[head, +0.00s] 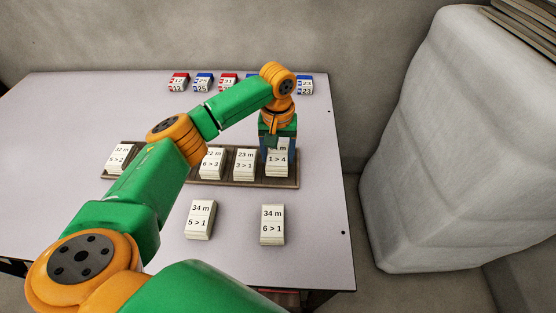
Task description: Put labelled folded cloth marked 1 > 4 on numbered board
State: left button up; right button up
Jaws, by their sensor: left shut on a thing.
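My left gripper (275,141) reaches across the table and is shut on the folded cloth marked 1 > 4 (277,164). This white cloth stands at the right end of the long brown board (292,183), and its top is partly hidden by the gripper. I cannot tell whether it rests on the board or is just above it. Folded cloths marked 3 > 1 (244,164), 6 > 3 (211,163) and 5 > 2 (119,159) stand on the board to its left. My arm hides part of the board between them. My right gripper is not in view.
Folded cloths marked 5 > 1 (200,219) and 6 > 1 (272,225) lie on the table in front of the board. Several red and blue labelled blocks, one red (179,82), line the back edge. A grey covered bulk (445,150) stands right of the table (325,220).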

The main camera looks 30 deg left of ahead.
aim_at(279, 162)
pick_arm(q)
jog(key=shift+w+f, duration=0.2)
jog(key=shift+f, duration=0.8)
jog(key=shift+w+f, duration=0.2)
jog(key=shift+f, duration=0.8)
jog(key=o, duration=1.4)
jog(key=shift+f, duration=0.1)
jog(key=shift+c, duration=0.2)
notch_tip(279, 162, up, 12)
jog(key=shift+r, duration=0.15)
